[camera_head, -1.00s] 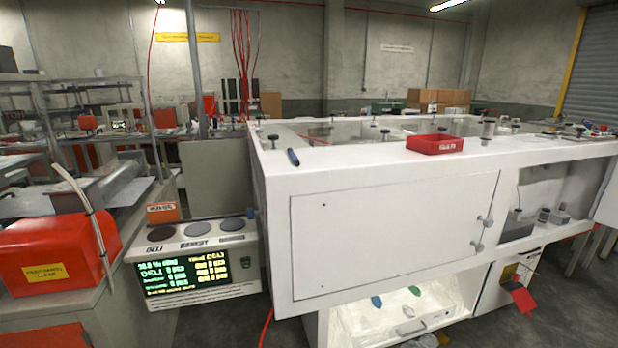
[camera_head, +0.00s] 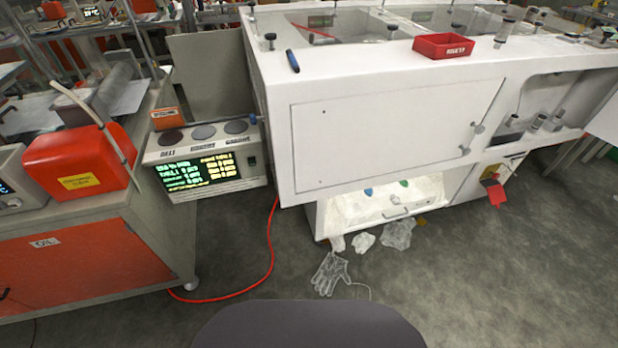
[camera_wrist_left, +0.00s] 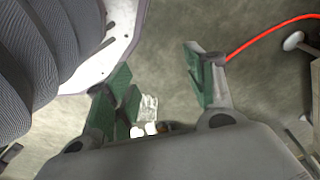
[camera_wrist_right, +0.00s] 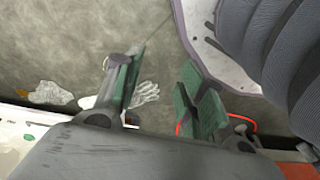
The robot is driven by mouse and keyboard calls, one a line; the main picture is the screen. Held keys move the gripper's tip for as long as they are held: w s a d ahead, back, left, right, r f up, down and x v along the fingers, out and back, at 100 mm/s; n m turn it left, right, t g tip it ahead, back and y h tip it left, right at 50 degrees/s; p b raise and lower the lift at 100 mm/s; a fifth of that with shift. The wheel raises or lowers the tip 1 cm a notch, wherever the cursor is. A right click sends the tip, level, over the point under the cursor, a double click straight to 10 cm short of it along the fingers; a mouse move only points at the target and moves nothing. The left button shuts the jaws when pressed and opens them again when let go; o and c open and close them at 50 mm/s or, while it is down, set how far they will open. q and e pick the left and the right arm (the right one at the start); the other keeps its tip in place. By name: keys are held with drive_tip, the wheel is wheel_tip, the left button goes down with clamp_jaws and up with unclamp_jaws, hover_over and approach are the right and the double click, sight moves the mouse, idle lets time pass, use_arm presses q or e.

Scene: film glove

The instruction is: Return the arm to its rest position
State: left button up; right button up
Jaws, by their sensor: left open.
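My left gripper (camera_wrist_left: 158,85) shows in the left wrist view with its green-padded fingers spread wide and nothing between them. My right gripper (camera_wrist_right: 158,88) shows in the right wrist view, also with its fingers apart and empty. Both point down over the grey floor. Neither gripper nor arm is in the head view. A clear film glove (camera_head: 330,272) lies flat on the floor in front of the white cabinet. The glove also shows far below in the left wrist view (camera_wrist_left: 148,107) and, partly behind a finger, in the right wrist view (camera_wrist_right: 146,92).
The white cabinet (camera_head: 390,140) stands ahead, with a red tray (camera_head: 443,47) and a blue pen on top. Crumpled film (camera_head: 398,234) lies by its open lower bin. A red hose (camera_head: 262,275) crosses the floor at left, near an orange-fronted bench (camera_head: 85,268). Floor at right is clear.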

use_arm(q)
drive_tip(key=s+a+r+p, duration=0.1)
drive_tip(key=s+a+p, duration=0.2)
drive_tip(key=s+p, duration=0.5)
drive_tip(key=s+a+r+p, duration=0.1)
drive_tip(key=s+a+p, duration=0.1)
drive_tip(key=s+p, duration=0.7)
drive_tip(key=shift+s+a+r+g+y, duration=0.2)
drive_tip(key=shift+a+r+g+y, duration=0.1)
drive_tip(key=shift+a+r, duration=0.1)
use_arm(e)
drive_tip(key=s+d+r, duration=0.1)
drive_tip(key=s+d, duration=0.2)
drive_tip(key=s, duration=0.5)
drive_tip(key=s+d+r, duration=0.1)
drive_tip(key=s+d, duration=0.1)
drive_tip(key=s, duration=0.7)
drive_tip(key=shift+s+d+r+g+h, duration=0.2)
drive_tip(key=shift+d+r+g+h, duration=0.1)
drive_tip(key=shift+d+r, duration=0.1)
use_arm(q)
drive_tip(key=shift+f, duration=0.15)
use_arm(e)
drive_tip(key=shift+f, duration=0.15)
